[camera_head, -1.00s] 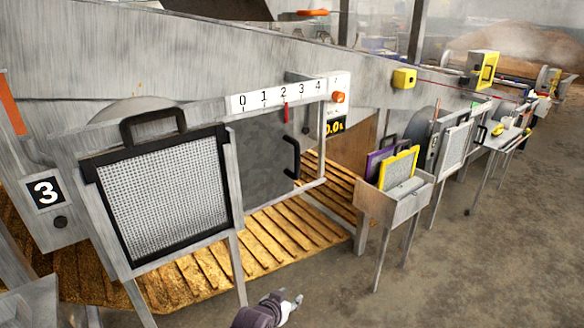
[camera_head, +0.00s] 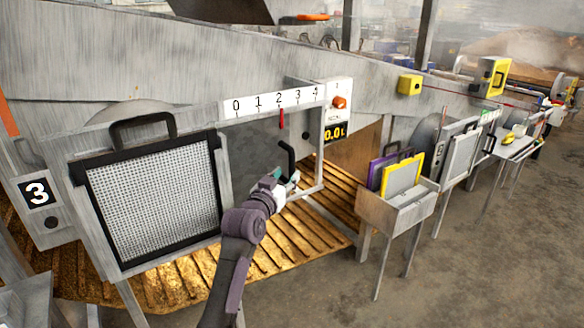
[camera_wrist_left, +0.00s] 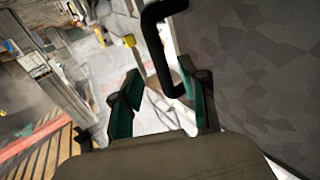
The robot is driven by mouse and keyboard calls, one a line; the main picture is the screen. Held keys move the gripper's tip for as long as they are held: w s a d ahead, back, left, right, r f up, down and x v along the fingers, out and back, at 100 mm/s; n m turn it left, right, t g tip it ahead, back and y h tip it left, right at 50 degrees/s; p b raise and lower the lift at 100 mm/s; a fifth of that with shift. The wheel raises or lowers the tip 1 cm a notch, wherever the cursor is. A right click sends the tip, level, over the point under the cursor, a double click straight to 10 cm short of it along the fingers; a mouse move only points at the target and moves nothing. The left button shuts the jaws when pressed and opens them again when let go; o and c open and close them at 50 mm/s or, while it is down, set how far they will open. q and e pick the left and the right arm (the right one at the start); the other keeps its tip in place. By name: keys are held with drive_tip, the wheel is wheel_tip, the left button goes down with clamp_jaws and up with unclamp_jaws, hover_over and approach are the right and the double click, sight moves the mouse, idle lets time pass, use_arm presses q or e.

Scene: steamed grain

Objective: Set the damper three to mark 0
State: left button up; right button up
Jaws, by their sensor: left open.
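The damper of station three is a grey sliding plate (camera_head: 252,150) with a black handle (camera_head: 288,158) at its right side. Its red pointer (camera_head: 281,119) stands at mark 2 on the white scale (camera_head: 270,101) numbered 0 to 4. My left gripper (camera_head: 284,178) is open at the lower part of the handle. In the left wrist view the black handle (camera_wrist_left: 158,50) reaches down between the open green-padded fingers of the gripper (camera_wrist_left: 160,105), with the grey plate (camera_wrist_left: 255,70) to the right. I cannot tell whether a finger touches it. My right gripper is not in view.
A black-framed mesh screen (camera_head: 155,198) hangs left of the plate, near the number 3 sign (camera_head: 38,192). An orange button and display box (camera_head: 337,110) sits right of the scale. A bin with yellow and purple frames (camera_head: 395,205) stands further right.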

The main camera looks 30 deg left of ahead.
sight(291, 170)
use_arm(q)
drive_tip(key=shift+w+a, duration=0.25)
drive_tip(key=shift+w, duration=0.95)
drive_tip(key=shift+w+a, duration=0.25)
drive_tip(key=shift+w, duration=0.9)
clamp_jaws()
